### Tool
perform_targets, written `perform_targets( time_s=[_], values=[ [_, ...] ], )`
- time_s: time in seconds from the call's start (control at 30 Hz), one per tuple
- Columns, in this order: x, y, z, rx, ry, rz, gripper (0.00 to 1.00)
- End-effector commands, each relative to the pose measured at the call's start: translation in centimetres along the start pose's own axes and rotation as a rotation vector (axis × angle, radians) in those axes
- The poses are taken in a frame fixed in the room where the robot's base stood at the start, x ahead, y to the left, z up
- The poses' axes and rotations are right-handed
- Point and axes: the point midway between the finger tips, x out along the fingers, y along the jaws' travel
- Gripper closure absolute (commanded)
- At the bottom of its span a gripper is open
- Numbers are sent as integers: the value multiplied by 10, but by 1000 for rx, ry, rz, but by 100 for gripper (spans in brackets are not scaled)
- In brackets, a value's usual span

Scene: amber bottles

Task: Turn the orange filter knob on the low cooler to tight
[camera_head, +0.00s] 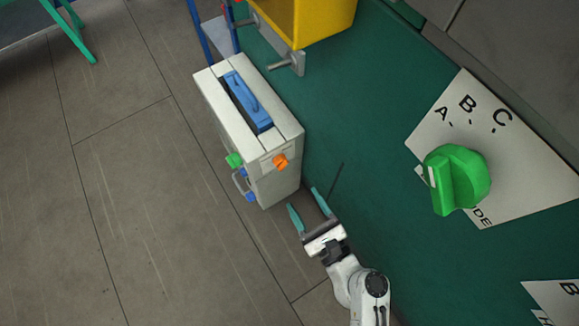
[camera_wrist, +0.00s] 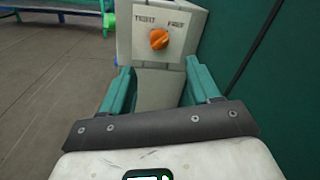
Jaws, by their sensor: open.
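The low cooler (camera_head: 270,185) is a white box standing on the floor against the green panel. The orange filter knob (camera_head: 280,161) sits on its near end face. In the wrist view the orange knob (camera_wrist: 158,39) is on a plate with the words TIGHT at left and FREE at right; its tilt is upward to the right, toward FREE. My gripper (camera_head: 306,196) is open and empty, its two teal fingers apart and pointing at the cooler. In the wrist view my gripper (camera_wrist: 163,82) has its fingers below and either side of the knob, not touching it.
A blue handle (camera_head: 248,102) lies in the cooler's top. A green knob (camera_head: 235,160) and a grey handle are on its side. A large green dial (camera_head: 456,180) with A, B, C marks is on the green panel at right. A yellow box (camera_head: 315,20) is at the top.

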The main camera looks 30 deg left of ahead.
Motion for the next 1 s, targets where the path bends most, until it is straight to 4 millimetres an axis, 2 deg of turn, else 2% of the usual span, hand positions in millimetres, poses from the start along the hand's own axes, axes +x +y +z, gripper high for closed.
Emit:
perform_targets(
  time_s=[0.5, 0.7, 1.0],
  values=[
    [84, 0, 1, -5, -3, 2, 39],
    [100, 0, 1, -4, -1, 1, 39],
    [103, 0, 1, -4, -1, 1, 39]
  ],
)
